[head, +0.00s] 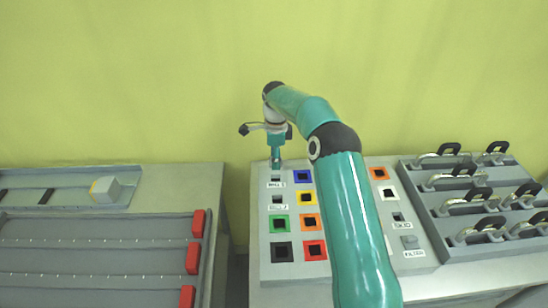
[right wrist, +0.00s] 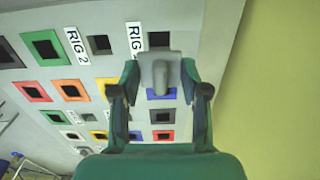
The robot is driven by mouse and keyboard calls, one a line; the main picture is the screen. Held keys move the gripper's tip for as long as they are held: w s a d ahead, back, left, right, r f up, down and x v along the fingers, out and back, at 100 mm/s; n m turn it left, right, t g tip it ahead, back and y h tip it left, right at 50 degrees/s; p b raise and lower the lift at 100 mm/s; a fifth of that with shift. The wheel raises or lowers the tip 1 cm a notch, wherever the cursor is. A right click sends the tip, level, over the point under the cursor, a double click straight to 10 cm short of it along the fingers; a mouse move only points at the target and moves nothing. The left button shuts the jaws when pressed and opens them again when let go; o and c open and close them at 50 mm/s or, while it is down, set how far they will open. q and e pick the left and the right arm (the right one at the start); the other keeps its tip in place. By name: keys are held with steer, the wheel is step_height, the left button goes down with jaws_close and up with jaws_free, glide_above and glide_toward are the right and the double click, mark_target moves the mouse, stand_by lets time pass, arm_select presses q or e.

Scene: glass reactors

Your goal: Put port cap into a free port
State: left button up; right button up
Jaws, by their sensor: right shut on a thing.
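My right gripper (head: 276,162) points down over the back left corner of the grey port panel (head: 345,170). It is shut on a grey port cap (right wrist: 158,75), seen between the fingertips in the right wrist view. In the head view the cap is mostly hidden by the fingers. Dark square ports show with blue (head: 303,177), yellow (head: 305,197), green (head: 279,224), orange (head: 310,222), red (head: 314,249) and white (head: 388,192) frames. Two plainer ports (head: 277,179) at the left have RIG labels. My left gripper is not in view.
A grey block (head: 409,241) sits at the panel's front right, above a label. A rack with several black-handled clamps (head: 485,195) stands at the right. A left bench (head: 150,215) carries red blocks (head: 193,257) and a grey piece (head: 105,190). A gap separates the benches.

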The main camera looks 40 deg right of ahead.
mark_target(276, 174)
steer(key=shift+f+b, duration=0.8)
steer(key=shift+f, duration=0.4)
steer(key=shift+f+b, duration=1.3)
steer(key=shift+f, duration=0.8)
steer(key=shift+f, duration=0.35)
steer(key=o, duration=1.2)
steer(key=shift+r, duration=0.1)
step_height(276, 174, up, 12)
steer(key=shift+f, duration=0.15)
